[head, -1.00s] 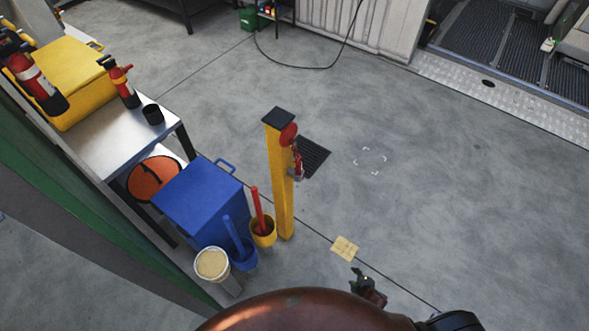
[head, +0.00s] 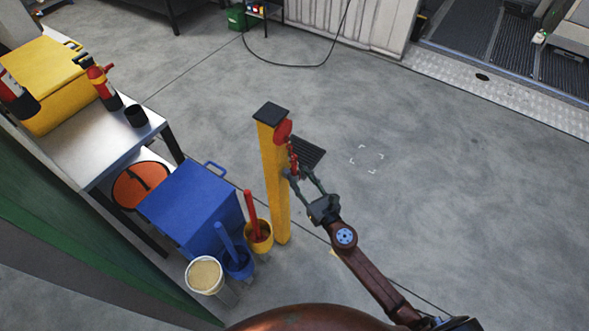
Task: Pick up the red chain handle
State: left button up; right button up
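The yellow post (head: 275,190) with a dark square cap stands upright on the floor near the middle. A red disc (head: 283,131) is on its right side near the top, and the small red chain handle (head: 294,159) hangs just below it. My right gripper (head: 297,171) reaches up from the lower right. Its two fingers are spread, with the tips at the lower end of the red handle, one on each side as seen from here. Contact cannot be told, and the tips partly cover the handle's lower end. My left gripper is not in view.
Left of the post are a blue bin (head: 190,208), a yellow bucket (head: 258,238), a blue bucket (head: 238,264) and a white bucket (head: 205,277). A metal table (head: 118,150) stands behind them.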

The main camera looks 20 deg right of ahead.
aim_at(296, 171)
jog(key=w, duration=0.3)
jog(key=shift+w+a, duration=0.4)
jog(key=shift+w, duration=0.25)
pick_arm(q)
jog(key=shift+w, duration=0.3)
pick_arm(e)
grip_shut()
